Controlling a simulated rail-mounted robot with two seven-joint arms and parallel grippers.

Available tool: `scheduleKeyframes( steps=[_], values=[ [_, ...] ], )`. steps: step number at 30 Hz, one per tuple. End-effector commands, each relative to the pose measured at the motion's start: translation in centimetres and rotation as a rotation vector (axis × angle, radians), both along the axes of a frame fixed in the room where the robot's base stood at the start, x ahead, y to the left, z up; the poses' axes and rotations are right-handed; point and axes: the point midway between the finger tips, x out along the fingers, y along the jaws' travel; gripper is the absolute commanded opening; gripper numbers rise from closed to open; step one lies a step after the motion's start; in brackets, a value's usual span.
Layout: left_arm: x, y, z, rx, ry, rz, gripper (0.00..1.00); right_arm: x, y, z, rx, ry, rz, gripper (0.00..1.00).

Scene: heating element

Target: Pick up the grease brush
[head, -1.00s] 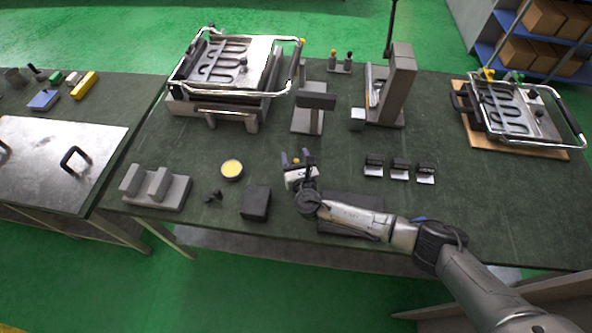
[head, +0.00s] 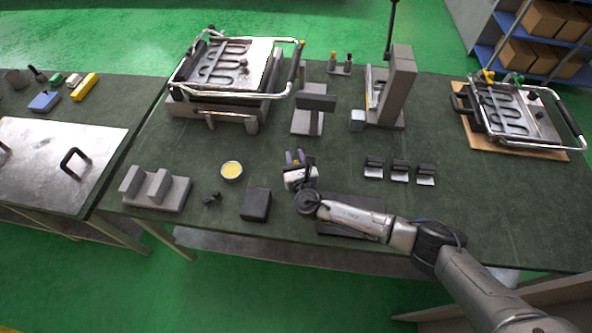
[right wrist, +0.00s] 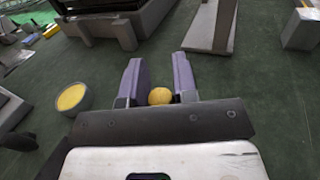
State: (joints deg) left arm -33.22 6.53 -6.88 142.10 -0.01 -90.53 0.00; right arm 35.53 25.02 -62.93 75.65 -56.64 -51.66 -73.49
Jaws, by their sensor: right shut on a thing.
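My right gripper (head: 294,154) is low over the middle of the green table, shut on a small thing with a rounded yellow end. I take this for the grease brush (right wrist: 160,96). In the right wrist view, its yellow end shows between the two purple-grey fingers (right wrist: 158,68); the rest is hidden by the gripper. A round grey tub with yellow contents (head: 232,170) stands to the left of the gripper and also shows in the right wrist view (right wrist: 71,98). My left gripper is out of view.
A dark block (head: 256,204) and a grey notched block (head: 157,189) lie to the left. Several small dark blocks (head: 399,171) stand to the right. A grey stand (head: 309,122) and a tall grey column (head: 399,85) rise behind.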

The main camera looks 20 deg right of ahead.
Motion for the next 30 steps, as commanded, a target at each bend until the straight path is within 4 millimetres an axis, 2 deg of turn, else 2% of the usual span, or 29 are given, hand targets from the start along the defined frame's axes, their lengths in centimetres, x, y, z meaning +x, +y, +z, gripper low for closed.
scheduleKeyframes(
  steps=[8,11,17,30],
  values=[
    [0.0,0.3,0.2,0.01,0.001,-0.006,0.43,0.0,0.0,0.5,0.0,-0.001,0.0,0.03],
    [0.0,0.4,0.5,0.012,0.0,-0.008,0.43,0.0,0.0,1.4,0.001,-0.002,0.001,0.03],
    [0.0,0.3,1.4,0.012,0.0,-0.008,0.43,0.0,0.0,4.4,0.003,-0.002,0.001,0.03],
    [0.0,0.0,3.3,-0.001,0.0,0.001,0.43,-6.1,-5.4,8.9,0.0,0.0,0.0,0.03]
  ],
)
